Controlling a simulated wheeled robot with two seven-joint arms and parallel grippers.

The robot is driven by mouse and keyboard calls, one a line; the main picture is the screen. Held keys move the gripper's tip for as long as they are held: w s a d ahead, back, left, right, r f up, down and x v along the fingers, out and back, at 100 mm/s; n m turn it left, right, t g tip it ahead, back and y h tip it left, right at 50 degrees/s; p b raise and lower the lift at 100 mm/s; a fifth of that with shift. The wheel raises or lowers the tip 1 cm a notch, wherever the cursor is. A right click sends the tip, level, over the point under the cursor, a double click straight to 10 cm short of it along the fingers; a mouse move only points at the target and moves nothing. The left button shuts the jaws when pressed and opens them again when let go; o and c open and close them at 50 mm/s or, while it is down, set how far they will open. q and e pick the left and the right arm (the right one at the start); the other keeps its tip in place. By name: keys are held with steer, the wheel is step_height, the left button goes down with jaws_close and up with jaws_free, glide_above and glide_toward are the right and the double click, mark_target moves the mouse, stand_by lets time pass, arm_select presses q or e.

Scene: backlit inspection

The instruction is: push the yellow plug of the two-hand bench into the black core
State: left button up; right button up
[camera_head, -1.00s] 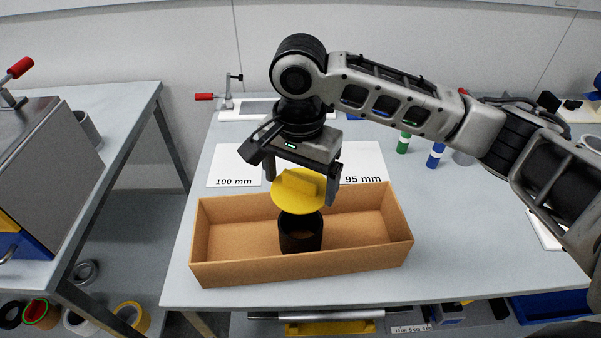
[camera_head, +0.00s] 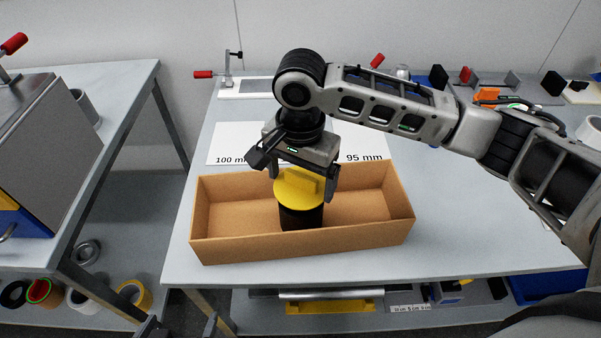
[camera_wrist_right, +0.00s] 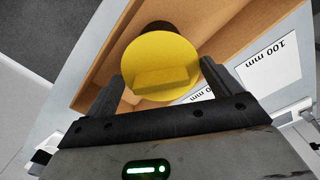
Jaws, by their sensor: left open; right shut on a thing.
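The yellow plug (camera_head: 298,190) is a round disc with a raised grip bar, and the right wrist view shows it large (camera_wrist_right: 160,62). My right gripper (camera_head: 302,184) is shut on the plug's bar from above. The plug sits over the mouth of the black core (camera_head: 301,218), apparently touching its top; how far it is inside is hidden. The core stands upright in an open cardboard box; a dark bit of it shows behind the disc in the wrist view (camera_wrist_right: 158,27). My left gripper (camera_head: 182,328) is low at the bottom edge, open and empty, away from the box.
The cardboard box (camera_head: 225,250) stands on the grey table (camera_head: 430,235), its walls around the core. White cards marked 100 mm (camera_head: 228,143) and 95 mm (camera_head: 362,147) lie behind it. A red-handled clamp (camera_head: 228,78) is at the back. The table right of the box is clear.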

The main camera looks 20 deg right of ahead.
mark_target(300, 187)
steer(key=shift+f, duration=0.25)
steer(key=shift+f, duration=1.5)
steer(key=o, duration=0.7)
step_height(300, 187, up, 16)
steer(key=shift+p, duration=0.4)
steer(key=shift+f, duration=0.1)
